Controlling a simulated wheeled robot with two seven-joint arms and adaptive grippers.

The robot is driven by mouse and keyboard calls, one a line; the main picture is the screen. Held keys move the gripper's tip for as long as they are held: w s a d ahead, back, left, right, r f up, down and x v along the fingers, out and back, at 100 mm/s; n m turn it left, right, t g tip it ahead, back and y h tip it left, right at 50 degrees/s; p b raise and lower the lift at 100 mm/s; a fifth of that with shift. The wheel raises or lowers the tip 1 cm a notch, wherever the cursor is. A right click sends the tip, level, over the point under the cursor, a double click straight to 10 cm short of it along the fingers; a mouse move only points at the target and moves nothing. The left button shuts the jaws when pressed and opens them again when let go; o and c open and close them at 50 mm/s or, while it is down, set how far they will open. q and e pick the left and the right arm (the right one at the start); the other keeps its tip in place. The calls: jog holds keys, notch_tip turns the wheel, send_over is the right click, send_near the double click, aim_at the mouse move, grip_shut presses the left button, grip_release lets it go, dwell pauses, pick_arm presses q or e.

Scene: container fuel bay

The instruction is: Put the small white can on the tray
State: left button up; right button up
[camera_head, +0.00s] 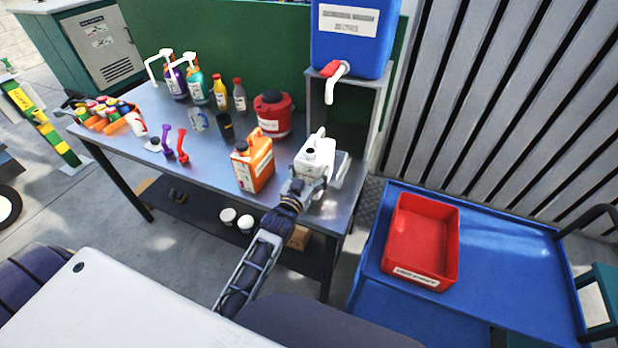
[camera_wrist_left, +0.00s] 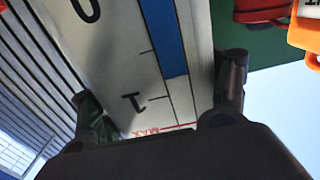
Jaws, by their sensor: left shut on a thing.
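The small white can (camera_head: 315,156), with a dark opening on top, is at the right end of the metal workbench (camera_head: 205,140), in front of the stand under the blue tank. My left gripper (camera_head: 303,186) is shut on it from the front. In the left wrist view the can's pale side with scale marks and a blue strip (camera_wrist_left: 165,70) fills the gap between both fingers. I cannot tell whether its base touches the bench. A red tray (camera_head: 393,262) with a white label lies on the blue cart to the right; it looks empty. My right gripper is not in view.
An orange can (camera_head: 254,163) stands close left of the white can. A round red can (camera_head: 273,115) is behind it. The blue tank (camera_head: 350,40) has a red tap overhanging the bench. The blue cart (camera_head: 510,250) has free room right of the tray. Several bottles stand farther left.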

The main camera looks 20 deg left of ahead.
pick_arm(q)
jog(key=shift+w+d+r+b, duration=0.1)
jog(key=shift+w+b, duration=0.75)
jog(key=shift+w, duration=0.9)
jog(key=shift+w+d+r+b, duration=0.1)
jog(key=shift+w+b, duration=0.75)
jog(key=shift+w, duration=0.9)
jog(key=w+f+b, duration=0.1)
jog(key=w+b, duration=0.1)
jog(key=w+f+b, duration=0.1)
jog(key=w+b, duration=0.1)
jog(key=b, duration=0.1)
jog(key=w+f+b, duration=0.1)
jog(key=w+b, duration=0.1)
jog(key=shift+w+d+f, duration=0.1)
jog(key=shift+w, duration=0.3)
jog(key=shift+f, duration=0.1)
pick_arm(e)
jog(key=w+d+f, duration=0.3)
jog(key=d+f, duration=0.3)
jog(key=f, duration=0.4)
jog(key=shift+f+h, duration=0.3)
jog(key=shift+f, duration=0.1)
